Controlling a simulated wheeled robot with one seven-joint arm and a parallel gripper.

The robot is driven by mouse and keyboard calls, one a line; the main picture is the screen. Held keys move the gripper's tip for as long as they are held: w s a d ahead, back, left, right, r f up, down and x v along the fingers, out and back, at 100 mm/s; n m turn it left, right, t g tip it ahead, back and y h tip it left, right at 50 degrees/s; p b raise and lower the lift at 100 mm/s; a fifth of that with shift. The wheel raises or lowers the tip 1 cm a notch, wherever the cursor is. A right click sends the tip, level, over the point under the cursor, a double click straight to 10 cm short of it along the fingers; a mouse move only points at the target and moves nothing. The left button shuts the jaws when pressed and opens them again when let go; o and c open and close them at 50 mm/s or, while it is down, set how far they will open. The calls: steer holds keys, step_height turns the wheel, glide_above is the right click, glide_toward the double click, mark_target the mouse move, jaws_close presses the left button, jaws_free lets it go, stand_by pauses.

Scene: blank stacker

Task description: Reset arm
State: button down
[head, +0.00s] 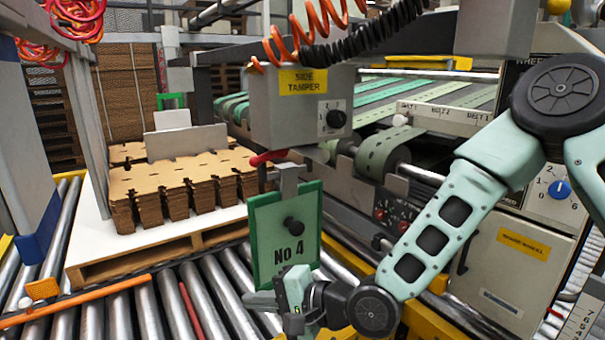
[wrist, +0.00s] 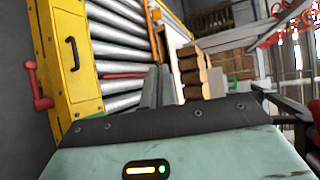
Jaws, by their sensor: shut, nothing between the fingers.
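My gripper (head: 262,301) is low in the middle of the head view, its fingers pointing left. It is shut and empty. In the wrist view its two fingers (wrist: 158,86) stand together at the centre. My pale green arm comes in from the right and reaches down to it. A green plate marked No 4 (head: 268,236), with a black knob, hangs below the side tamper box (head: 300,112). The gripper overlaps the plate's lower edge in the head view; I cannot tell whether they touch.
Stacked brown cardboard blanks (head: 180,188) sit on a wooden pallet (head: 160,251) over a roller conveyor (head: 215,298). A belt machine (head: 385,150) stands behind my arm. The wrist view shows the conveyor's yellow side frame (wrist: 75,62) and a red handle (wrist: 38,88).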

steer(key=s+d+r+n+g+h, duration=0.3)
steer(key=s+d+n+h, duration=0.4)
steer(key=s+d, duration=0.35)
steer(key=s+d+r+n+g+h, duration=0.25)
steer(key=s+d+n+h, duration=0.4)
steer(key=s+d, duration=0.45)
step_height(320, 180, up, 28)
steer(key=w+p, duration=0.1)
steer(key=p, duration=2.6)
steer(key=shift+d+f+p, duration=0.15)
steer(key=shift+d+p, duration=0.1)
steer(key=shift+p, duration=0.05)
